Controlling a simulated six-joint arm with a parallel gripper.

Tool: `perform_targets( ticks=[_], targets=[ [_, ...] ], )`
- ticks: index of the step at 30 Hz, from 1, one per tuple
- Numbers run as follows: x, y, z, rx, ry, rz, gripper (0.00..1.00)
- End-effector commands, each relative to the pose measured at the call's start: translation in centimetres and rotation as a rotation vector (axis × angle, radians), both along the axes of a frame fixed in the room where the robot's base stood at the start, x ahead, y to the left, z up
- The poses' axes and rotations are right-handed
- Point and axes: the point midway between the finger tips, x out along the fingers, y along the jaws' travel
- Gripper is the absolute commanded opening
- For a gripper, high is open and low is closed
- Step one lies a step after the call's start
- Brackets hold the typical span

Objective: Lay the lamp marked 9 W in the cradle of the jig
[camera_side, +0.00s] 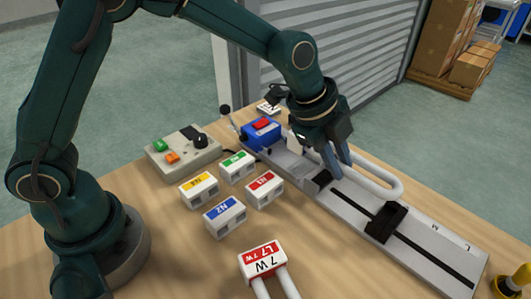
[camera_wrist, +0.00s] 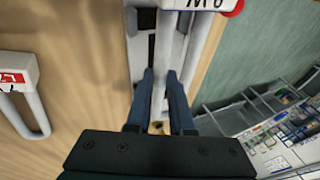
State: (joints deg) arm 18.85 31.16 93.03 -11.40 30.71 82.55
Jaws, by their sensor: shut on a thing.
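The lamp marked 9 W (camera_side: 385,186) has a white U-shaped tube; its base (camera_wrist: 205,5) shows upside-down lettering and a red spot at the wrist view's top edge. My gripper (camera_side: 338,172) is shut on one tube leg, which runs between the fingers in the wrist view (camera_wrist: 160,82). The lamp lies roughly along the jig (camera_side: 440,252), toward its back side in the side view. My gripper hides much of the base there. The jig's grey cradle part (camera_side: 288,163) is left of my fingers. I cannot tell whether the lamp touches the jig.
A black block (camera_side: 386,222) sits on the jig's rail; a blue unit with a red button (camera_side: 262,133) is at its left end. A lamp marked 7 W (camera_side: 263,258), several labelled blocks (camera_side: 224,216) and a button box (camera_side: 183,151) stand on the table. A yellow-black object (camera_side: 514,281) is near right.

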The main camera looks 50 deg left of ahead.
Motion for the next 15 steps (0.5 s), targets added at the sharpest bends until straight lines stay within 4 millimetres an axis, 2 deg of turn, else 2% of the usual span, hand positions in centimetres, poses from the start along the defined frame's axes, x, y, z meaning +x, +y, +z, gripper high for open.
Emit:
perform_targets(
  ticks=[15],
  targets=[
    [0.0,0.0,-4.0,-0.001,0.001,0.002,0.00]
  ],
)
